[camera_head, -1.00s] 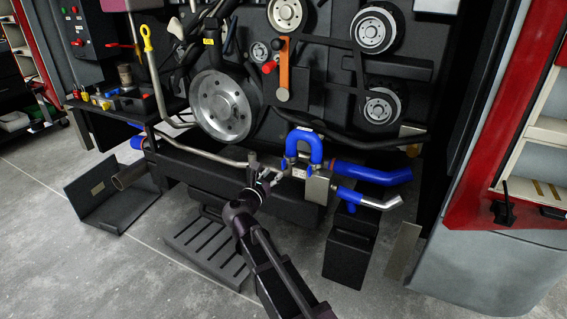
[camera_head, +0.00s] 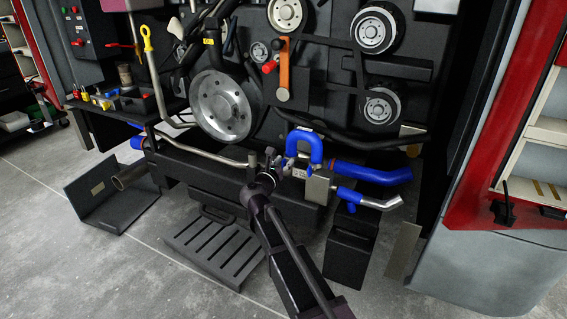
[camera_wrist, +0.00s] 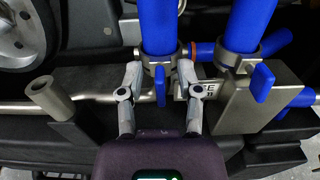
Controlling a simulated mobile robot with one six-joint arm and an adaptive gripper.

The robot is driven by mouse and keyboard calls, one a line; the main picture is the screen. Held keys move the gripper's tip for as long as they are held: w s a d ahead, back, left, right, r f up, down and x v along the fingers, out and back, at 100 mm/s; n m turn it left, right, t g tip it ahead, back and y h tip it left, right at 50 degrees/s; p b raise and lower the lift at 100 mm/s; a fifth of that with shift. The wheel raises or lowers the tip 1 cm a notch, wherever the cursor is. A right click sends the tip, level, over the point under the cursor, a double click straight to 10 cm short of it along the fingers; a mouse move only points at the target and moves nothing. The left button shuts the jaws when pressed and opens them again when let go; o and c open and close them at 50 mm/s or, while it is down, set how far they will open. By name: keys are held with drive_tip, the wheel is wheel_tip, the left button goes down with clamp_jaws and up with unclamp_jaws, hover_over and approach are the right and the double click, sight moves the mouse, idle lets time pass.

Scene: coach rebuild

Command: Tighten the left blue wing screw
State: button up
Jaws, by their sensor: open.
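In the wrist view the left blue wing screw (camera_wrist: 160,87) hangs upright below the metal clamp of the left blue hose (camera_wrist: 158,25). My gripper (camera_wrist: 161,76) is open, with one finger on each side of the screw and gaps visible between the fingers and the blue wing. The right blue wing screw (camera_wrist: 262,82) stands to the right, below the clamp of the right blue hose (camera_wrist: 247,24). In the head view my gripper (camera_head: 270,160) is just left of the blue U-shaped hose (camera_head: 303,144); the small screw there is hard to make out.
A metal bracket block (camera_wrist: 248,103) stands close to the right of my gripper. A short grey metal tube (camera_wrist: 48,98) stands at the left. In the head view a slotted black step (camera_head: 214,246) lies on the floor beside my arm, and a large pulley (camera_head: 221,106) is above left.

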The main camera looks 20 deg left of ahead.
clamp_jaws()
drive_tip(key=shift+m, duration=0.4)
drive_tip(key=m, duration=0.3)
drive_tip(key=shift+d, duration=0.15)
drive_tip(key=m, duration=0.4)
drive_tip(key=shift+d+f, duration=0.1)
drive_tip(key=shift+a+f+m+b, duration=0.1)
drive_tip(key=shift+f+m+b, duration=0.15)
drive_tip(key=shift+m, duration=4.1)
drive_tip(key=shift+a+f+m+b, duration=0.1)
drive_tip(key=shift+f+m+b, duration=0.15)
drive_tip(key=shift+m, duration=4.05)
drive_tip(key=shift+f+m+b, duration=0.2)
drive_tip(key=shift+m+b, duration=0.1)
drive_tip(key=shift+m, duration=4.05)
